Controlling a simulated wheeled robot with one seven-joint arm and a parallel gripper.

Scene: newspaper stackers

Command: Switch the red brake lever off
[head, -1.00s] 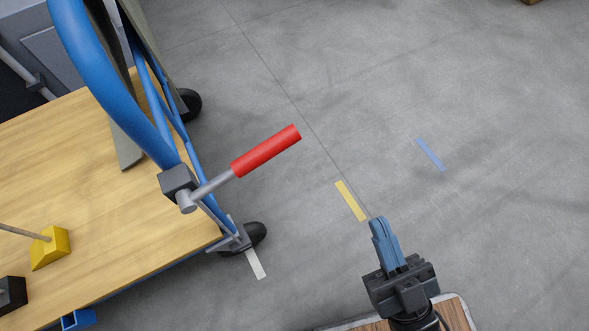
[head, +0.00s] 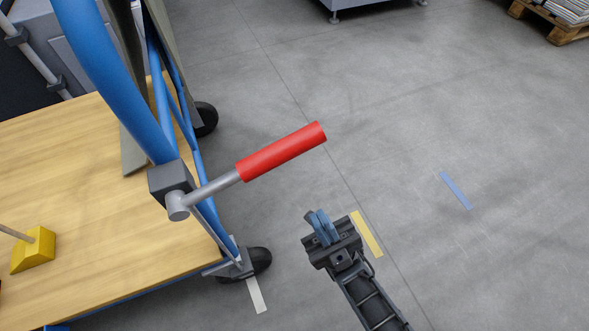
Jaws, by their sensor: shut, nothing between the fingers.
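The red brake lever (head: 281,152) has a red cylindrical grip on a grey rod. It pivots at a dark grey block (head: 171,180) on the blue tube of a trolley (head: 105,85). The lever points to the right and slightly up in the picture, beyond the trolley's edge. My gripper (head: 318,222) is blue-fingered, shut and empty. It shows below and a little right of the red grip in the picture, apart from it.
The trolley's wooden deck (head: 60,140) fills the left, with a yellow block (head: 33,250) on it. Black wheels (head: 258,262) stand at its edge. A pallet with stacked papers (head: 556,20) is far right. Grey floor to the right is clear, with tape marks.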

